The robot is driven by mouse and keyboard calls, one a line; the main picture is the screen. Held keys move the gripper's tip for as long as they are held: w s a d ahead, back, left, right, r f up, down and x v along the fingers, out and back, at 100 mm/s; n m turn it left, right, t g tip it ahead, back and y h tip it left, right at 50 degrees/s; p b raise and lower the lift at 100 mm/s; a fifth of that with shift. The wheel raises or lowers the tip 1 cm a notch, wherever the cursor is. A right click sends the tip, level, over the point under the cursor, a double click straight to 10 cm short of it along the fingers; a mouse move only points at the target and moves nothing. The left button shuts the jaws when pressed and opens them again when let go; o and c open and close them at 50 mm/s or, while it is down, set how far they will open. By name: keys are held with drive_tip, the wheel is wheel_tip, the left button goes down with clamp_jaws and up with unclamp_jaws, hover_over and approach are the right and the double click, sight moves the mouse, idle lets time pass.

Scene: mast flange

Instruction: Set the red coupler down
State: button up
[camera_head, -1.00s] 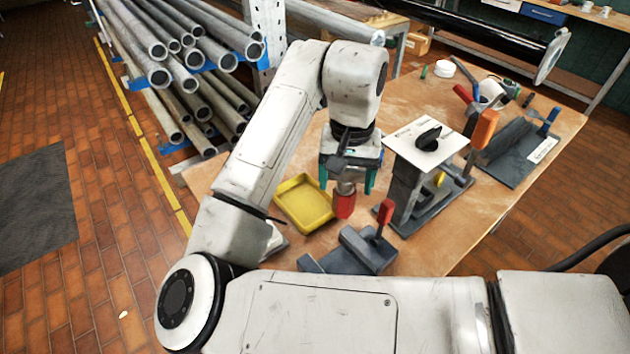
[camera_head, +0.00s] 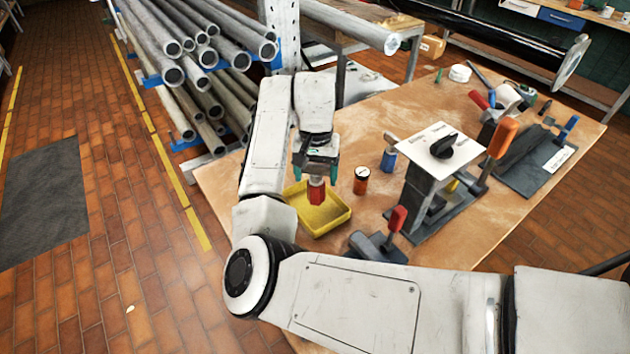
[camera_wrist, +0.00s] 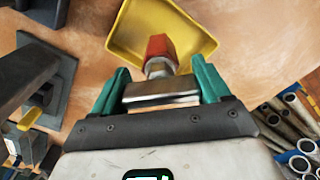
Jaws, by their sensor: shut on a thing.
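The red coupler (camera_head: 316,192) hangs below my gripper (camera_head: 315,174), over the yellow tray (camera_head: 338,222). In the wrist view the coupler (camera_wrist: 160,48) shows a red hexagonal end and a silver metal body. My gripper (camera_wrist: 160,90), with green fingers, is shut on the metal part. The red end overlaps the inside of the yellow tray (camera_wrist: 122,32) in that view. I cannot tell exactly how high the coupler is above the tray floor. The part of the coupler between the fingers is partly hidden.
A grey stand with a white plate (camera_head: 437,142) and a red-handled clamp (camera_head: 392,232) are further right. Steel pipes (camera_head: 200,60) are stacked beyond the table.

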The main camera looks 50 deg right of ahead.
sight(315, 183)
drive_tip(key=shift+w+f+p, duration=0.2)
drive_tip(key=shift+f+p, duration=0.3)
drive_tip(key=shift+f, duration=1.3)
drive_tip(key=shift+f, duration=0.1)
drive_tip(key=o, duration=1.8)
wheel_tip(315, 183, up, 12)
drive_tip(key=shift+r+b, duration=0.15)
drive_tip(key=shift+b, duration=0.75)
